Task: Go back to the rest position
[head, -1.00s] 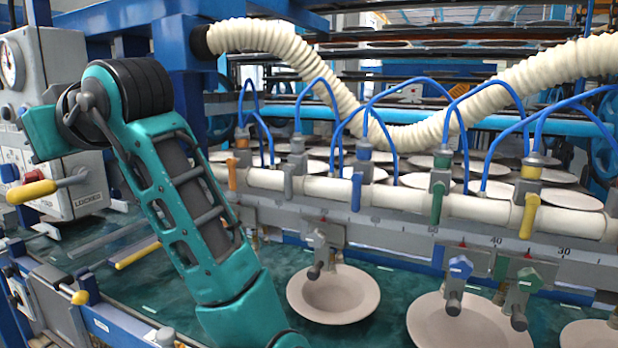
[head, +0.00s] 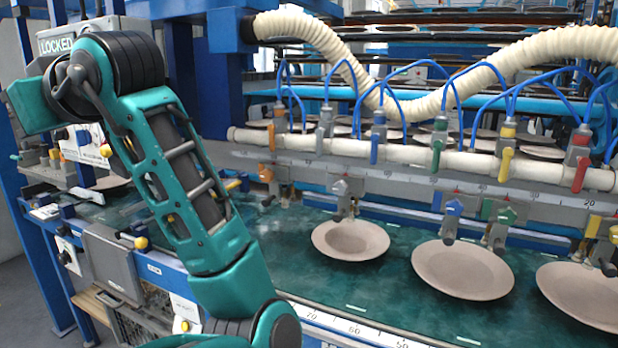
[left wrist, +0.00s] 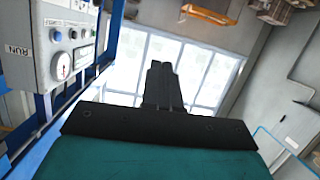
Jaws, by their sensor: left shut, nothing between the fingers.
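My left arm crosses the left half of the head view, but its gripper is out of that frame. In the left wrist view my left gripper (left wrist: 163,85) is shut and empty, its dark fingers together against bright windows. Several pinkish-beige plates lie on the green belt: one near the middle (head: 350,240), a larger one right of it (head: 464,270), and one at the right edge (head: 585,295). My left arm is apart from these plates in the picture. My right gripper is not in either view.
A white pipe (head: 400,152) with coloured valves and blue hoses runs above the belt (head: 400,290). A ribbed cream hose (head: 480,75) hangs behind it. Racks of plates fill the back. A grey control box (left wrist: 65,40) with buttons and a gauge stands at left in the wrist view.

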